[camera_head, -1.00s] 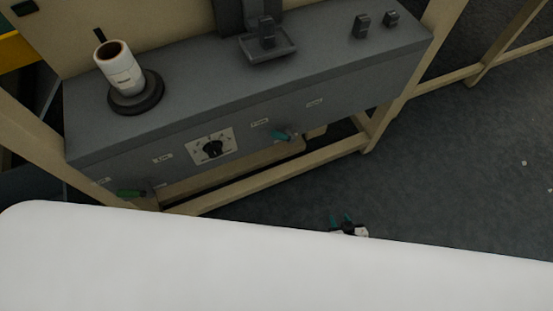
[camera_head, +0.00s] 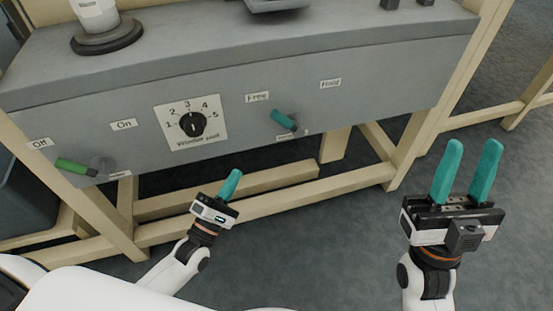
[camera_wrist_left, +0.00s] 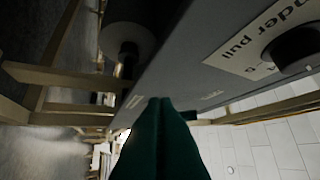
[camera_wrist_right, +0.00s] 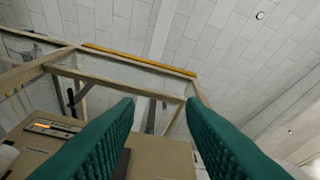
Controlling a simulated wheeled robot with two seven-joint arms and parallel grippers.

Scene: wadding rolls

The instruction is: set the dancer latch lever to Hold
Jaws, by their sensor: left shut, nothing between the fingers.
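The dancer latch lever (camera_head: 283,120) has a teal handle on the grey cabinet's front face. Its handle points up and left from its pivot, toward the Free label (camera_head: 257,97). The Hold label (camera_head: 330,84) is up and right of the pivot. My left gripper (camera_head: 232,183) is shut and empty, in front of the cabinet, below and left of the lever and apart from it. Its closed fingers fill the lower middle of the left wrist view (camera_wrist_left: 160,135). My right gripper (camera_head: 468,170) is open and empty, well right of the lever.
The cabinet front also has a numbered dial (camera_head: 192,124) and a green-handled lever (camera_head: 77,167) by the Off and On labels. A wooden frame (camera_head: 300,178) runs under the cabinet. Open floor (camera_head: 365,235) lies between my grippers.

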